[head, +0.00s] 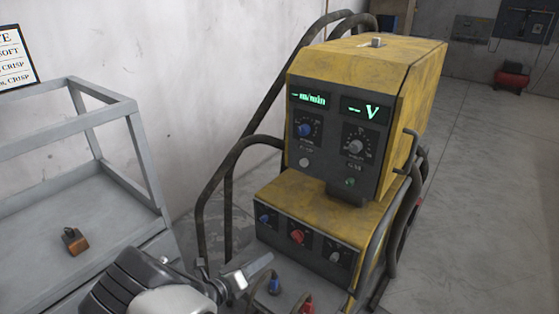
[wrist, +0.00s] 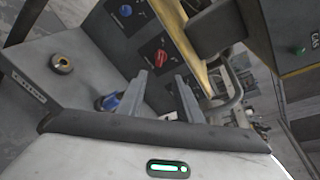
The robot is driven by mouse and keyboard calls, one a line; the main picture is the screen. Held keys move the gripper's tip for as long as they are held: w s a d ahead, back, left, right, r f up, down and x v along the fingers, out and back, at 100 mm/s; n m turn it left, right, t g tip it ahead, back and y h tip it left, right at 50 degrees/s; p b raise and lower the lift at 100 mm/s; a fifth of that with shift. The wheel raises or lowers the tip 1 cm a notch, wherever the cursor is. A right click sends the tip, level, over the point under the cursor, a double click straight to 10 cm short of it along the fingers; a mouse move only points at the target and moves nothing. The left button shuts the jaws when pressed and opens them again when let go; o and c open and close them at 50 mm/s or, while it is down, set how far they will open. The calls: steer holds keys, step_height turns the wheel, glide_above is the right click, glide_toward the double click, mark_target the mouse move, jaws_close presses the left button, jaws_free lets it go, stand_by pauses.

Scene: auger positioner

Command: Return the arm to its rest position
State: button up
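My gripper (head: 236,268) is at the bottom of the head view, low in front of the yellow machine (head: 345,68). In the wrist view the two grey fingers of my gripper (wrist: 160,82) stand apart with nothing held between them. The white and grey end of my arm (head: 150,285) enters from the bottom left. Past the fingers, the wrist view shows a red knob (wrist: 160,57) and a blue knob (wrist: 125,11) on the lower panel. A blue connector (wrist: 109,101) shows beside the left finger, and I see no grip on it.
A grey metal frame table (head: 100,172) stands at the left, with an orange-brown block (head: 74,241) on it. Dark bent tube rails (head: 228,190) flank the machine. A red connector (head: 307,306) and blue connector (head: 274,286) are near my gripper. The floor (head: 480,200) at right is clear.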

steer(key=s+d+r+m+g+y, duration=0.1)
steer(key=s+d+r+m+g, duration=0.3)
steer(key=d+r+m, duration=0.6)
steer(key=s+d+r+m+g, duration=0.2)
steer(key=d+r+m+g, duration=0.5)
steer(key=r+m, duration=0.4)
steer(key=s+d+r+m+t+y, duration=0.2)
steer(key=s+d+r+m+y, duration=0.15)
steer(key=s+r+m, duration=0.5)
steer(key=s+d+r+m+t+y, duration=0.35)
steer(key=s+r+m, duration=0.35)
steer(key=s+m, duration=0.25)
step_height(320, 180, up, 20)
steer(key=g+p, duration=0.1)
steer(key=p, duration=1.8)
steer(key=shift+s+f+p, duration=0.15)
steer(key=shift+s+p, duration=0.15)
steer(key=shift+p, duration=0.1)
steer(key=shift+a, duration=0.1)
